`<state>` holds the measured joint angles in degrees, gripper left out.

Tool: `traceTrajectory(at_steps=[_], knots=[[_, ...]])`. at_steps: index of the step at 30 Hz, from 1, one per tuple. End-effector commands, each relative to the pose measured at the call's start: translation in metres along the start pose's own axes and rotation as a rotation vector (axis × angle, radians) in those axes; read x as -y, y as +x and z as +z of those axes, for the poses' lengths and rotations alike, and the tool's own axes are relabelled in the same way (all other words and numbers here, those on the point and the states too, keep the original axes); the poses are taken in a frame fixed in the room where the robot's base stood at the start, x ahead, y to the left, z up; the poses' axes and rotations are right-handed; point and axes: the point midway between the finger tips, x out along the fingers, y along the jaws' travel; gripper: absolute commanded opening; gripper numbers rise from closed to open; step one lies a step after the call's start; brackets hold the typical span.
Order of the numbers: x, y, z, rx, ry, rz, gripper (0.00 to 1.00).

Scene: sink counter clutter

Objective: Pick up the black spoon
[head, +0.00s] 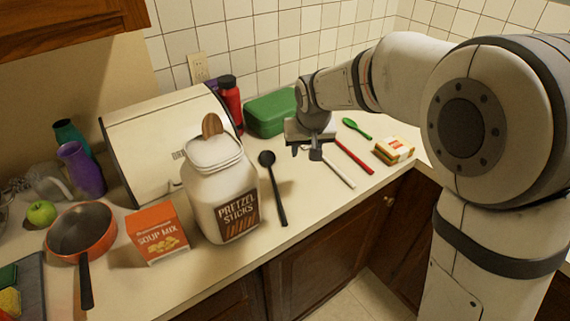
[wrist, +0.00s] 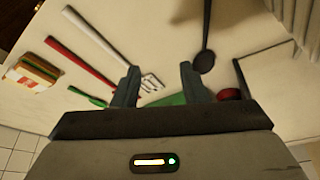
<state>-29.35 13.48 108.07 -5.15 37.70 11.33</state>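The black spoon (head: 274,187) lies on the counter, just right of the pretzel sticks jar, bowl toward the wall and handle toward the front edge. In the wrist view the black spoon (wrist: 206,48) is at the top, right of my fingers, its handle running out of the frame. My gripper (head: 306,152) hangs above the counter, to the right of the spoon's bowl and apart from it. In the wrist view my gripper (wrist: 158,86) has its two fingers spread with nothing held between them.
The pretzel sticks jar (head: 217,190) stands close left of the spoon. A white fork (head: 338,173), a red-handled utensil (head: 354,156) and a green spoon (head: 356,129) lie to the right. A green box (head: 270,114) and red bottle (head: 231,103) stand behind.

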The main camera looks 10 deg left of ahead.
Motion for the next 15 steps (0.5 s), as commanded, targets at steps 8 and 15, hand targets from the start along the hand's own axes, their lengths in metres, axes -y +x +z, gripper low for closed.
traceTrajectory(at_steps=[8, 15], knots=[[0.074, 0.056, -0.033, -0.022, -0.082, -0.038, 0.39], [0.081, 0.08, -0.036, -0.024, -0.088, -0.041, 0.39]])
